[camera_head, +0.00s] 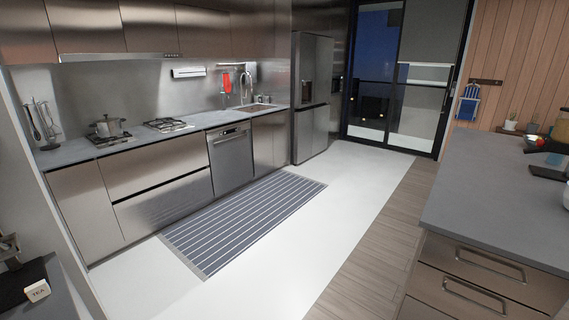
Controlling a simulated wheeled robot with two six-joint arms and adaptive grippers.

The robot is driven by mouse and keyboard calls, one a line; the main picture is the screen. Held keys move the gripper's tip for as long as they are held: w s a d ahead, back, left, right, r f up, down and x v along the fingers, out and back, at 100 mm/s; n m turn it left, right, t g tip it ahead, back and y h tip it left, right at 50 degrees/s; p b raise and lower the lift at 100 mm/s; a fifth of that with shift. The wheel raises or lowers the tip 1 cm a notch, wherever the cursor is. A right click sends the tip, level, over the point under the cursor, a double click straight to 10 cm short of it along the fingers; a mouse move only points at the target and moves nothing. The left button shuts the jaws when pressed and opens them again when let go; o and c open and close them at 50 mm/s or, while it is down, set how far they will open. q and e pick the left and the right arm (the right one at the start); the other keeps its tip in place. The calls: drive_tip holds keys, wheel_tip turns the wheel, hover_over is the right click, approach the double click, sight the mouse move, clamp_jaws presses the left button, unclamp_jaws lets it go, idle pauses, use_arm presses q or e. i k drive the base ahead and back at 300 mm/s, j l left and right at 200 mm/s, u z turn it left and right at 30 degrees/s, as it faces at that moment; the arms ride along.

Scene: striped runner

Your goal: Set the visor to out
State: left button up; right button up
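The visor (118,57) appears to be the thin pale strip along the bottom of the range hood, under the brown upper cabinets at upper left, above the hob. A few small dark marks sit near its right end. It looks roughly level with the cabinet fronts, but from this distance I cannot tell exactly how far it stands out. Neither of my grippers is in view, and nothing is touching the visor.
Below the hood, the grey counter (75,152) carries a pot (108,127) and gas burners (167,125). A striped runner (245,220) lies on the clear white floor. An island (495,205) stands at right. A dark counter edge with a TEA box (37,291) is at lower left.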

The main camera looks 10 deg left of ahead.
sight(116, 56)
drive_tip(key=i+u, duration=0.25)
drive_tip(key=i, duration=0.3)
drive_tip(key=i+u, duration=0.25)
drive_tip(key=i, duration=0.3)
drive_tip(key=i+l+u, duration=0.25)
drive_tip(key=i, duration=0.3)
drive_tip(key=i+l+u, duration=0.3)
drive_tip(key=i, duration=0.25)
drive_tip(key=i+j+u, duration=0.1)
drive_tip(key=i+j, duration=0.25)
drive_tip(key=i+j+u, duration=0.15)
drive_tip(key=i+j, duration=0.15)
drive_tip(key=i, duration=0.3)
drive_tip(key=i+j+u, duration=0.1)
drive_tip(key=i, duration=0.35)
drive_tip(key=i+j+u, duration=0.1)
drive_tip(key=i+j, duration=0.2)
drive_tip(key=i, duration=0.2)
drive_tip(key=i+j, duration=0.15)
